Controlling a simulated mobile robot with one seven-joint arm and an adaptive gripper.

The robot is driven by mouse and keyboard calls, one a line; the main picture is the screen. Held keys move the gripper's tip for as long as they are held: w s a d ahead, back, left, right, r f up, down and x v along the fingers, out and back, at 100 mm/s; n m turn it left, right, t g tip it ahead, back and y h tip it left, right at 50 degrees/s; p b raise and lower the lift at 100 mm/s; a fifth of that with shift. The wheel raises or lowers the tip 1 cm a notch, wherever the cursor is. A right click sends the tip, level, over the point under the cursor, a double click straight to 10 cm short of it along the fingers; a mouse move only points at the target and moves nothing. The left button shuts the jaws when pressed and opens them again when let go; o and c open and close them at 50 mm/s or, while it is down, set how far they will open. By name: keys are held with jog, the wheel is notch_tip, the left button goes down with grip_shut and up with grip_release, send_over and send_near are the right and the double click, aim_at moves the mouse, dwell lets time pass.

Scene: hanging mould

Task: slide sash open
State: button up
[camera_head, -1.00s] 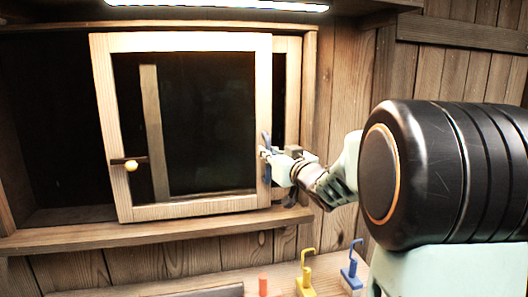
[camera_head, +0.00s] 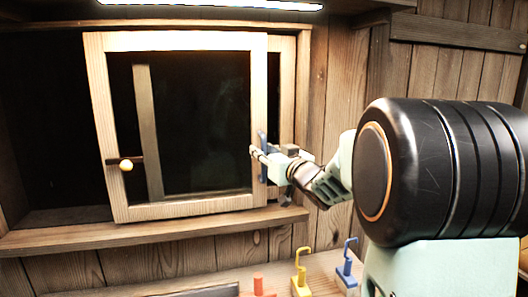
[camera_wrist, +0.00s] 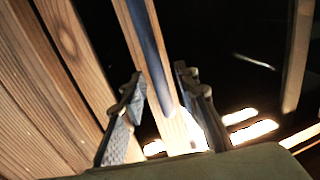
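The sash (camera_head: 120,212) is a light wooden frame with a dark pane, standing in a wooden window frame (camera_head: 303,110). A dark strip shows left of the sash, and a second wooden upright stands behind its right edge. A blue upright handle (camera_head: 262,146) is on the sash's right stile; it also shows in the wrist view (camera_wrist: 148,45). A latch with a yellow knob (camera_head: 126,165) is on the left stile. My gripper (camera_head: 258,154) is at the blue handle. In the wrist view, its two fingers (camera_wrist: 162,97) stand apart on either side of the handle, with gaps visible.
A wooden sill (camera_head: 150,228) runs below the sash. A yellow hook stand (camera_head: 301,278), a blue hook stand (camera_head: 346,266) and an orange peg (camera_head: 258,284) stand on the lower bench. A lit lamp bar (camera_head: 215,4) is above. Plank wall lies right.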

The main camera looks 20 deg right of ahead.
jog(key=s+d, duration=0.2)
jog(key=s, duration=0.9)
jog(key=shift+s+d, duration=0.2)
jog(key=shift+s, duration=0.2)
